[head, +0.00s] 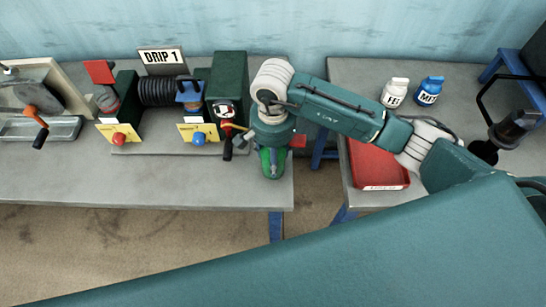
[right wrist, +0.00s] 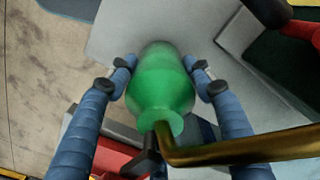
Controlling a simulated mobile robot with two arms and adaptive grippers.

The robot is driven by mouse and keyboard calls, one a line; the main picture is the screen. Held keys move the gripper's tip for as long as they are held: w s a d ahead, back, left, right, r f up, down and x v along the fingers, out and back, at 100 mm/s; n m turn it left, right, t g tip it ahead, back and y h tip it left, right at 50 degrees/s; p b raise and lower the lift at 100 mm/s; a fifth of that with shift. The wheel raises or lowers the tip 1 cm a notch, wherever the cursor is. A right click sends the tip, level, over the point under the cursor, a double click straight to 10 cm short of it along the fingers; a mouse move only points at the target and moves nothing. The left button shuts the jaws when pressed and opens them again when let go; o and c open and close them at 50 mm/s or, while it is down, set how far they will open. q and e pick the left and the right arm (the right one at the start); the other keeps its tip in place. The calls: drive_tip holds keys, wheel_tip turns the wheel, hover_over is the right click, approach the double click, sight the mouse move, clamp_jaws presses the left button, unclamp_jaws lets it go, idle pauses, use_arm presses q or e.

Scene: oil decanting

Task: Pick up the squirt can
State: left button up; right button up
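The green squirt can (head: 273,163) is at the front right corner of the left table in the head view. In the right wrist view the squirt can (right wrist: 160,82) shows its rounded green body and a long brass spout crossing the lower right. My right gripper (head: 272,140) is over it in the head view. In the right wrist view the blue fingers of my right gripper (right wrist: 160,70) lie along both sides of the body and appear to touch it. Whether its base rests on the table is unclear. My left gripper is not in view.
A DRIP 1 sign (head: 162,56) and crank machinery stand on the left table (head: 60,185). A red tray (head: 375,165), a white bottle (head: 395,93) and a blue bottle (head: 429,91) are on the right table. A gap separates the tables.

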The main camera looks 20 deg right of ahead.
drive_tip(key=shift+c, duration=0.9)
drive_tip(key=shift+r, duration=0.1)
